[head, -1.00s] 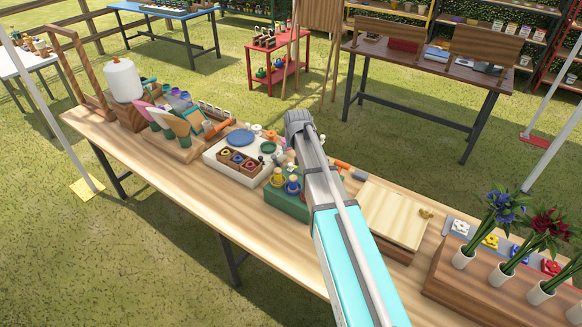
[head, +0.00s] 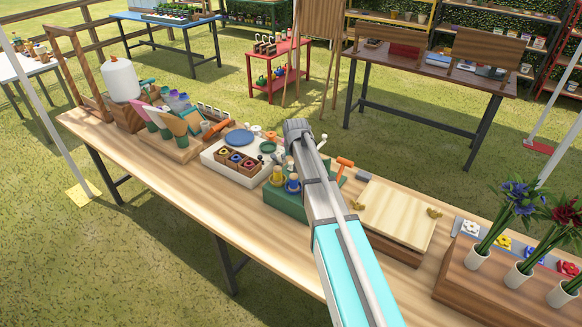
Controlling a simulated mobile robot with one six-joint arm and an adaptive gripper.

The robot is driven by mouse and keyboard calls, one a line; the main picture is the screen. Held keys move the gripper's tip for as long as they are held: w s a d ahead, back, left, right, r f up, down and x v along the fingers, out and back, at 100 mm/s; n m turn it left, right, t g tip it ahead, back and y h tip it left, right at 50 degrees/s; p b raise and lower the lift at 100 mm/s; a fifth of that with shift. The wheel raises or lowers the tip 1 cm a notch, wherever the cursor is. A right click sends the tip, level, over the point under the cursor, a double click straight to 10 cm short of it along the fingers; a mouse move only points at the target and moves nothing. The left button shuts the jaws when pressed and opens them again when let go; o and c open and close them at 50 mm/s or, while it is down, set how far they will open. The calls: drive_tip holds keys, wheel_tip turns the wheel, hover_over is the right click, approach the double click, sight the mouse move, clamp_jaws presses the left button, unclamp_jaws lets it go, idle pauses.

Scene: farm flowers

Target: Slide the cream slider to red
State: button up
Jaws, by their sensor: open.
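I cannot pick out the cream slider with certainty. A red flower tile (head: 568,268) sits at the right end of a grey strip at the right of the workbench, in line with white, yellow and blue flower tiles. A white board (head: 212,155) left of my arm carries a blue disc (head: 239,138), a green disc and small pale knobs; a cream slider does not stand out there either. My arm reaches over the middle of the bench, its end above the board's right side. The gripper's fingers are hidden behind the arm.
A green block (head: 285,207) with small figures stands beside my arm. Right of it are a pale-topped wooden box (head: 395,210) and a wooden stand (head: 455,280) with flower vases. Shapes in green holders (head: 172,123) stand left. The bench's front strip (head: 190,190) is clear.

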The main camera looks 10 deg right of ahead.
sight(291, 166)
drive_tip(key=shift+b+x, duration=0.9)
drive_tip(key=shift+x, duration=0.4)
clamp_jaws()
